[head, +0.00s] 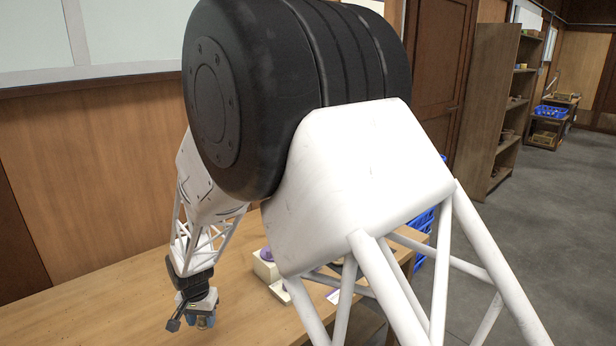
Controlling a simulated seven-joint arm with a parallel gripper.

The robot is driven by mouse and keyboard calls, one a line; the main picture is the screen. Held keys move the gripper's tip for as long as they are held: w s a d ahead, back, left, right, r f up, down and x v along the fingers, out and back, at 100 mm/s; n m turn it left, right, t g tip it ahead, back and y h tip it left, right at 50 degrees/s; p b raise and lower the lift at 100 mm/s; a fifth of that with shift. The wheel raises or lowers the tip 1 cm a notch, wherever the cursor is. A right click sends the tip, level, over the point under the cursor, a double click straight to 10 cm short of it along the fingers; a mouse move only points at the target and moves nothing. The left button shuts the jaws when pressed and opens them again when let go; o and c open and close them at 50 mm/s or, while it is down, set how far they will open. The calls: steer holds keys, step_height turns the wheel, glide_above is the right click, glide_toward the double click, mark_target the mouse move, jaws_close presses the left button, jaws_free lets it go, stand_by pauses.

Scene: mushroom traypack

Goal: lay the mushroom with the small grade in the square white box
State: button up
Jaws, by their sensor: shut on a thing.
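My gripper (201,320) hangs low over the left part of the wooden table (110,300), with blue parts at its fingers. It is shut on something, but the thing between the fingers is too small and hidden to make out. A pale box-like object (264,270) stands on the table to the right of the gripper, with a purple round thing (267,254) at its top. I cannot tell whether this is the square white box. My own arm hides much of the table to its right, and no mushroom can be clearly made out.
A wooden wall stands behind the table. A small white card (333,297) lies near the table's right side. A blue crate (424,226) shows partly behind my arm. A shelf (490,105) stands far at the right. The table left of my gripper looks clear.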

steer(key=w+d+r+m, duration=0.1)
steer(key=w+d+r, duration=0.3)
steer(key=w+d, duration=0.7)
steer(key=w+d+r+m, duration=0.1)
steer(key=w+d+r, duration=0.2)
steer(key=w+d, duration=0.8)
steer(key=w+d+f, duration=0.3)
steer(key=w+d, duration=0.1)
steer(key=d, duration=0.9)
steer(key=w+d+f+m, duration=0.1)
steer(key=w+d+f, duration=0.15)
steer(key=d, duration=1.05)
steer(key=w+d+f, duration=0.2)
steer(key=w+d, duration=0.2)
steer(key=d, duration=1)
steer(key=s+d+f, duration=0.3)
steer(key=d+f, duration=0.3)
steer(key=f, duration=0.3)
steer(key=s+a+f+n, duration=0.1)
steer(key=s+a+f, duration=0.3)
steer(key=f, duration=0.5)
steer(key=s+a+f+n, duration=0.2)
steer(key=s+a+f, duration=0.2)
steer(key=a+f, duration=0.3)
step_height(320, 180, down, 3)
steer(key=shift+s+f, duration=0.2)
steer(key=shift+s, duration=0.1)
steer(key=shift+a+r, duration=0.1)
steer(key=shift+r, duration=0.05)
